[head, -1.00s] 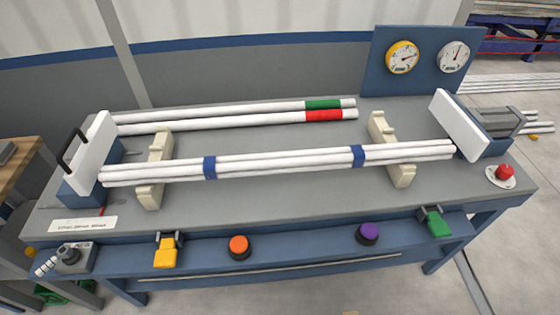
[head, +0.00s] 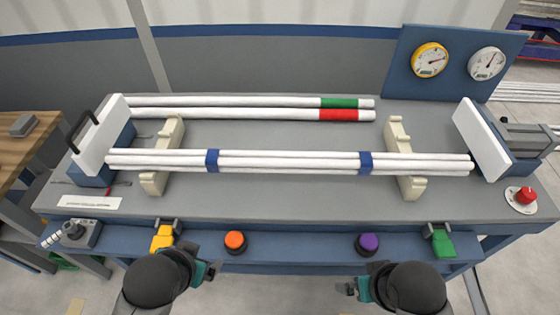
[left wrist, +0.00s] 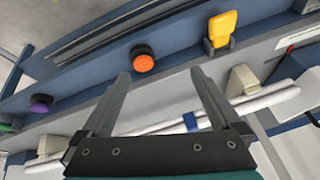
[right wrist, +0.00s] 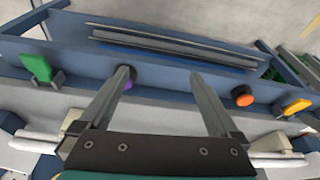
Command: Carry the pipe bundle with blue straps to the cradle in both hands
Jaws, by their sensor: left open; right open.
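The pipe bundle with blue straps (head: 290,161) is several white pipes bound by two blue straps. It lies left to right across two notched cream supports, a left one (head: 155,183) and a right one (head: 411,187). I cannot tell from the pictures whether these supports are the task's cradle. My left gripper (head: 205,272) is open and empty, low in front of the table's front rail; its parted fingers show in the left wrist view (left wrist: 161,76). My right gripper (head: 352,286) is open and empty, in front of the rail below the purple button; its parted fingers show in the right wrist view (right wrist: 161,76).
Two loose white pipes, one with a green band (head: 339,103) and one with a red band (head: 338,115), lie behind the bundle. White end plates stand at left (head: 104,135) and right (head: 481,139). Orange (head: 235,240) and purple (head: 368,243) buttons sit on the front rail.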

